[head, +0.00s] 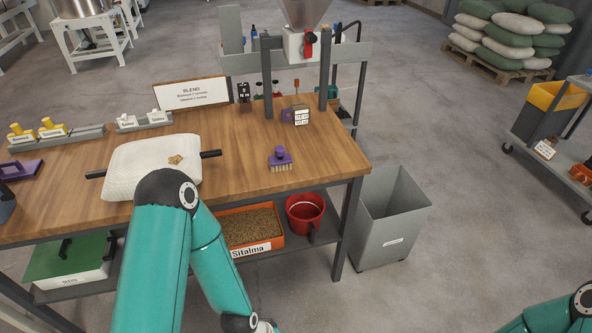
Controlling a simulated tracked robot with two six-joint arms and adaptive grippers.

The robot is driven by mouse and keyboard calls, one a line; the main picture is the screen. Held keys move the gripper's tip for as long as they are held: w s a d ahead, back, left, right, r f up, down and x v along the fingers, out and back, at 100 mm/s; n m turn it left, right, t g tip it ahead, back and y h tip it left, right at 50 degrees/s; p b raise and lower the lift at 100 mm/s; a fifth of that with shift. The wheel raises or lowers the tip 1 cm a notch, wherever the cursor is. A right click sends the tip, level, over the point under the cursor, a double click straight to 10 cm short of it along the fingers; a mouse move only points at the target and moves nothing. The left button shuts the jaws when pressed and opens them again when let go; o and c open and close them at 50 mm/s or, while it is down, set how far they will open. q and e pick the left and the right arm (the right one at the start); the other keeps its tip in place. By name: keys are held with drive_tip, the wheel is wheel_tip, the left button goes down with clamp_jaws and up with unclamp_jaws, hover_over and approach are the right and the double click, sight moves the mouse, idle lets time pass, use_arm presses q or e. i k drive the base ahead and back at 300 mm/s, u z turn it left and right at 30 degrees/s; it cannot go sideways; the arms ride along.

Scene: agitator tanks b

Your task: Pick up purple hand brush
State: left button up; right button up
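A purple hand brush (280,158) with a knobbed top and pale bristles stands bristles down on the wooden table, near its right front part. Another purple item (20,169) with a dark handle lies at the table's left edge, and I cannot tell exactly what it is. My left arm rises in front of the table with its elbow over the front edge, then bends down, and its gripper is below the picture. Only a piece of my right arm shows at the lower right corner, and its gripper is out of view. Nothing touches the brush.
A white sack (150,165) with a dark bar lies left of the brush. A purple-sided labelled block (296,115) stands behind it. A sign (191,93) stands at the back. A red bucket (305,212) and orange bin (250,228) sit below. A grey bin (388,220) stands right.

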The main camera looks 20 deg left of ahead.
sight(280, 161)
drive_tip(key=u, duration=0.15)
drive_tip(key=i, duration=0.9)
drive_tip(key=z, duration=0.05)
